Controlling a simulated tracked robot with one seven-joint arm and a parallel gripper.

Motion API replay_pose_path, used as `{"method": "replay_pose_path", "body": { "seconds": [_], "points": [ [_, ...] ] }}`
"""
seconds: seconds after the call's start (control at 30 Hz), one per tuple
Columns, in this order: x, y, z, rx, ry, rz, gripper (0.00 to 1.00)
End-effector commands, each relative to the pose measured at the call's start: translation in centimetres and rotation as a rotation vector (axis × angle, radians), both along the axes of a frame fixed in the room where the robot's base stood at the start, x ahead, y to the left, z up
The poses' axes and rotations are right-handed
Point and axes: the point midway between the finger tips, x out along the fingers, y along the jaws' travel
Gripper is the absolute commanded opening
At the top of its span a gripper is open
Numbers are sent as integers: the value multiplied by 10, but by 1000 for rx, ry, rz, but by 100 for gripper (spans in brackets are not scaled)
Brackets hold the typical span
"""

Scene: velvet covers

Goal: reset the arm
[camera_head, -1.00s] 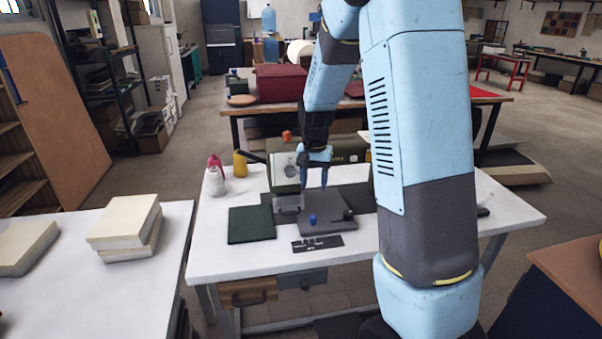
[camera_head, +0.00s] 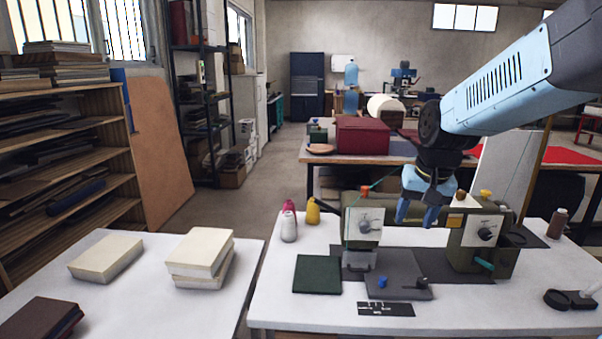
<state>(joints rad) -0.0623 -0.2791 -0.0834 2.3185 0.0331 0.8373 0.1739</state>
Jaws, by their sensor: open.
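My gripper (camera_head: 416,217) hangs from my light blue arm, fingers pointing down, in the upper right half of the head view. Its blue fingers are apart with nothing between them. It is above the white table, between the two upright heads of a green machine (camera_head: 365,222) and in front of its long body. A dark green cover (camera_head: 317,274) lies flat on the table left of the machine. A grey plate (camera_head: 390,272) with a small blue knob lies below my gripper. Whether my gripper touches the machine cannot be told.
Thread cones (camera_head: 289,228) stand at the table's back left. A magnifier lamp base (camera_head: 570,299) sits at the right. A second white table (camera_head: 140,310) at the left holds cream blocks (camera_head: 203,251) and dark books (camera_head: 40,328). A gap of floor separates the tables at the back.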

Motion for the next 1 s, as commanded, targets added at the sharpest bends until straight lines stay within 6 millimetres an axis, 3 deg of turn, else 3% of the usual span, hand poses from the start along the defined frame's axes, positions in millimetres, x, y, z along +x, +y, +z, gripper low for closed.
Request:
{"method": "replay_pose_path", "body": {
  "seconds": [0.3, 0.6, 0.8, 1.0],
  "points": [
    [-71, 2, 34, -44, -120, 96, 51],
    [-126, 4, 45, -102, -207, 170, 51],
    [-140, 4, 46, -119, -229, 187, 51],
    [-141, 5, 45, -121, -230, 189, 51]
  ]
}}
